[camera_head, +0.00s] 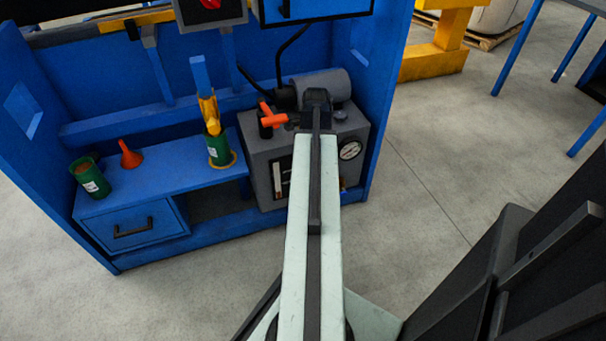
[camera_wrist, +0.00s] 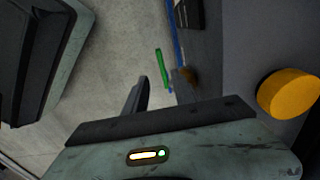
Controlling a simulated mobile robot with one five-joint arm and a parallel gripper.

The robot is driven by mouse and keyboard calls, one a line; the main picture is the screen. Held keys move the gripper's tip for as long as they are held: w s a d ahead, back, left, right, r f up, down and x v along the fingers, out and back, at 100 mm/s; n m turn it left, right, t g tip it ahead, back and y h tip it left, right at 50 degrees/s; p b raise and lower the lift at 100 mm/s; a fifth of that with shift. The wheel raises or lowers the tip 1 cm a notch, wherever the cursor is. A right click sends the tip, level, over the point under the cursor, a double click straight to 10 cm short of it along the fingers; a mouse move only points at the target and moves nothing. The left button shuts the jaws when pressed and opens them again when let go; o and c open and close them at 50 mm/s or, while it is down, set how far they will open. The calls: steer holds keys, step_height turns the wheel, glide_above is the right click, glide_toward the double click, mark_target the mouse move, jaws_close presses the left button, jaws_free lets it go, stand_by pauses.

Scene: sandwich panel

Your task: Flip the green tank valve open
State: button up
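A thin green lever (camera_wrist: 161,67), which looks like the tank valve's handle, shows in the wrist view, near a small brown fitting (camera_wrist: 189,75) at the grey unit's edge. I cannot make out the lever in the head view, where my arm covers part of the grey tank unit (camera_head: 262,158). One dark finger of my gripper (camera_wrist: 138,95) shows in the wrist view, below and left of the lever with a visible gap in the picture. No held object shows.
A yellow knob (camera_wrist: 288,93) is at right in the wrist view. In the head view, an orange-red handle (camera_head: 272,117) and a round gauge (camera_head: 350,150) are on the unit.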

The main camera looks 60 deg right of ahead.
steer(key=f+b, duration=0.8)
steer(key=shift+w+a, duration=0.15)
steer(key=shift+w, duration=0.2)
steer(key=shift+r, duration=0.1)
jaws_close()
stand_by(0.8)
